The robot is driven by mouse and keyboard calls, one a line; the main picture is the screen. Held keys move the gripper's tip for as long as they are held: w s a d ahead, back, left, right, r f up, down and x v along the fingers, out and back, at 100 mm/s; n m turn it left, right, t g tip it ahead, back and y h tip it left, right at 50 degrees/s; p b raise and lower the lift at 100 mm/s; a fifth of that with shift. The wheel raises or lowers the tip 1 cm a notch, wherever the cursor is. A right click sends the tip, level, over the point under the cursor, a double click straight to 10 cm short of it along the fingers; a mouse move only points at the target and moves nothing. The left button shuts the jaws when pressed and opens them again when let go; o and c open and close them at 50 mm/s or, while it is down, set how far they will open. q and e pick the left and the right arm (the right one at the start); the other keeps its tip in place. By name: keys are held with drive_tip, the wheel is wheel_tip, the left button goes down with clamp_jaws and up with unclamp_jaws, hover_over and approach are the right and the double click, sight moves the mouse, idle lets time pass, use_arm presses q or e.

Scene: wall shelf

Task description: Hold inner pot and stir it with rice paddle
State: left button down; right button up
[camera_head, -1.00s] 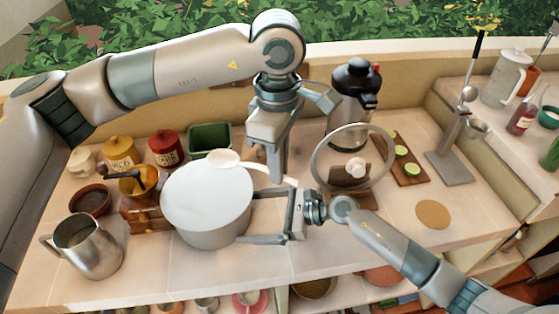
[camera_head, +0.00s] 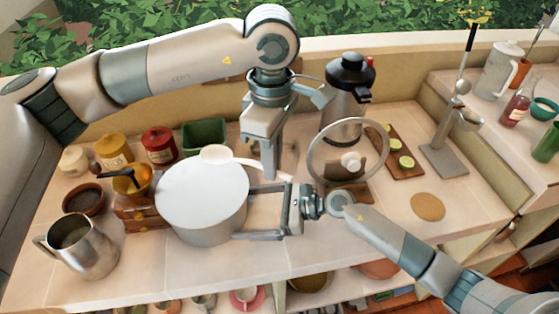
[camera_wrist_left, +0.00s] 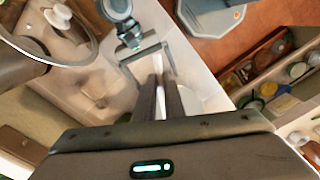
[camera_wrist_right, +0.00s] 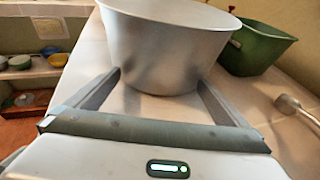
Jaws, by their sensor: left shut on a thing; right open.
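The inner pot (camera_head: 203,225) is a pale, wide pot on the counter, left of centre. Its inside looks plain and pale; I cannot tell what it holds. My left gripper (camera_head: 268,172) is shut on the handle of the white rice paddle (camera_head: 214,154), to the right of the pot. The paddle's head lies at the pot's far rim, about level with it. My right gripper (camera_head: 242,212) is open at the pot's right side. In the right wrist view its two fingers (camera_wrist_right: 160,82) point at the pot's wall (camera_wrist_right: 165,55); contact is unclear.
A glass lid (camera_head: 350,162) stands upright right of the grippers, before a black-topped flask (camera_head: 346,100). A steel pitcher (camera_head: 85,250) stands front left. Red and yellow jars and a green container (camera_head: 205,137) stand behind the pot. The front right counter is mostly clear.

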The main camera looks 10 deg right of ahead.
use_arm(q)
drive_tip(key=shift+w+a+f, duration=0.15)
drive_tip(key=shift+w+a, duration=0.25)
drive_tip(key=shift+a, duration=0.2)
use_arm(e)
drive_tip(key=shift+s+d+r, duration=0.15)
drive_tip(key=shift+s+d, duration=0.05)
drive_tip(key=shift+s, duration=0.05)
use_arm(q)
drive_tip(key=shift+s+d, duration=0.2)
use_arm(e)
drive_tip(key=v, duration=1)
drive_tip(key=shift+w+d, duration=0.1)
drive_tip(key=shift+d, duration=0.5)
use_arm(q)
drive_tip(key=shift+s, duration=0.1)
use_arm(e)
drive_tip(key=shift+d+r, duration=0.1)
use_arm(q)
drive_tip(key=shift+r, duration=0.2)
